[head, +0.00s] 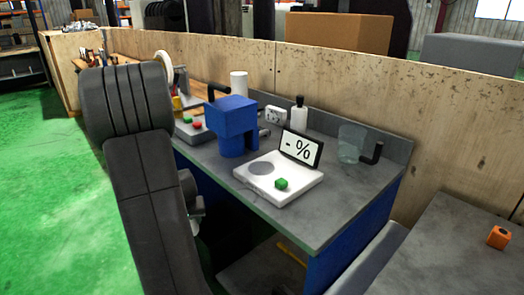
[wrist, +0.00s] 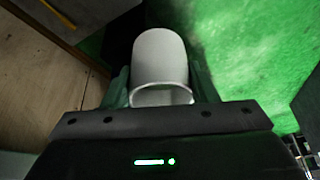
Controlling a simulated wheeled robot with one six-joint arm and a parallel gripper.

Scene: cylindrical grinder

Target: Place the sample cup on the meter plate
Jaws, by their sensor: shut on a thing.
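The white sample cup (wrist: 160,58) is between the two fingers of my gripper (wrist: 160,82) in the wrist view. My gripper is shut on it, and floor and wood panels show behind. The meter (head: 300,190) is a white box on the grey bench in the head view. Its round grey plate (head: 261,168) is bare. A green button (head: 281,184) sits at the plate's front right, and a tilted display (head: 301,149) reads "- %". The cup cannot be made out in the head view, where my arm fills the left-centre.
On the bench (head: 330,215) stand a blue grinder (head: 232,120), a control box with red and green buttons (head: 194,128), a white bottle (head: 299,115), a socket block (head: 275,115) and a clear container (head: 351,144). A wooden wall runs behind. The bench front right is clear.

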